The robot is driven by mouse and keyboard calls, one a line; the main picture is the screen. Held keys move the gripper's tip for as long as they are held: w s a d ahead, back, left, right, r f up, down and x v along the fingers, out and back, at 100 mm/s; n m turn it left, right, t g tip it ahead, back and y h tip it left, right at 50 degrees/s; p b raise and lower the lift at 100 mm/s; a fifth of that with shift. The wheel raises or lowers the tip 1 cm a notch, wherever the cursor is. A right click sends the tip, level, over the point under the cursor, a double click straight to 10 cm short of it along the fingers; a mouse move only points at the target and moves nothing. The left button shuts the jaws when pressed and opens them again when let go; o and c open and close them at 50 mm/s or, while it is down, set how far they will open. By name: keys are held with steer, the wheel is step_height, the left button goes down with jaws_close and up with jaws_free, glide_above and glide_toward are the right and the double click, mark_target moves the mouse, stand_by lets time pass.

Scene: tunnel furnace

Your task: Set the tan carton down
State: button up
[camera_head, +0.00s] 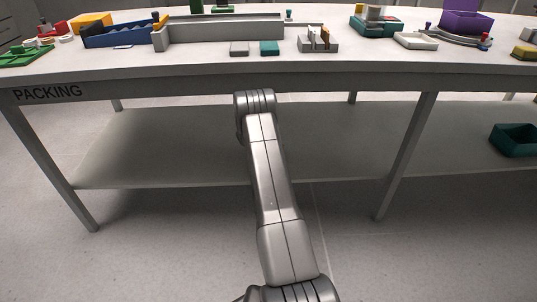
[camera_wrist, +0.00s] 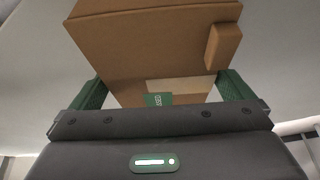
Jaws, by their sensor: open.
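The tan carton (camera_wrist: 150,45) fills the upper middle of the wrist view. It has a small green label with white marks near its lower edge and a small brown block or flap on its right side. My gripper (camera_wrist: 162,80) is open, with one green finger on each side of the carton's near end. I cannot tell whether either finger touches it. What the carton rests on is hidden. In the head view neither the carton nor my gripper shows; my arm reaches toward the table's front edge.
The packing table (camera_head: 200,72) crosses the head view. A blue bin (camera_head: 118,35), a long grey tray (camera_head: 237,31), a white tray (camera_head: 416,41) and a purple bin (camera_head: 467,22) stand on it. A dark green crate (camera_head: 515,141) sits on the lower shelf (camera_head: 165,150), otherwise mostly bare.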

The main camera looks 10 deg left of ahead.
steer(key=p+v, duration=0.2)
steer(key=v, duration=1)
steer(key=shift+p, duration=0.3)
steer(key=shift+w, duration=0.1)
steer(key=b+x, duration=0.3)
steer(key=x, duration=0.9)
steer(key=shift+f+b, duration=0.35)
steer(key=shift+f, duration=0.1)
step_height(320, 180, up, 3)
steer(key=shift+f+p, duration=0.2)
steer(key=shift+p, duration=0.5)
steer(key=shift+r, duration=0.55)
steer(key=shift+f, duration=0.1)
